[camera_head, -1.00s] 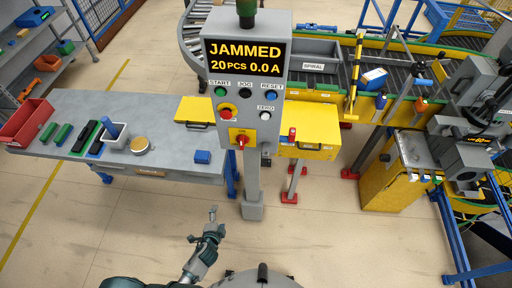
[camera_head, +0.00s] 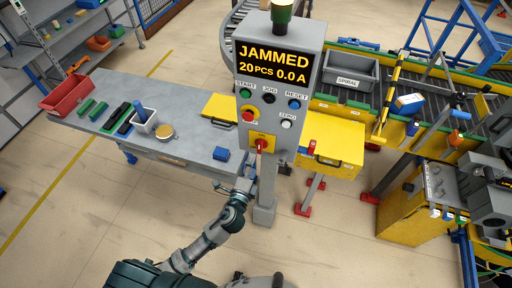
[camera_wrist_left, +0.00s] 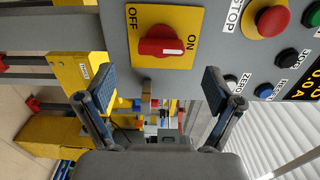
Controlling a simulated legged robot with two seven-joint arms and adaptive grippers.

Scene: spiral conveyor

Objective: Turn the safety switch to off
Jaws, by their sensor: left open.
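The safety switch is a red knob (camera_head: 262,145) on a yellow plate (camera_head: 252,137) low on the front of the grey control post. In the left wrist view the red knob (camera_wrist_left: 160,46) sits on its yellow plate (camera_wrist_left: 150,17), with OFF printed left and ON right. Its handle lies sideways, one end toward ON. My left gripper (camera_head: 232,188) is below and left of the switch in the head view. In the wrist view its two fingers (camera_wrist_left: 158,90) are spread wide and empty, apart from the knob. My right gripper is not in view.
The control post (camera_head: 276,85) reads JAMMED and carries a red stop button (camera_head: 247,116) and other buttons above the switch. A grey table (camera_head: 100,90) stands left, a yellow box (camera_head: 335,145) right. The floor in front is clear.

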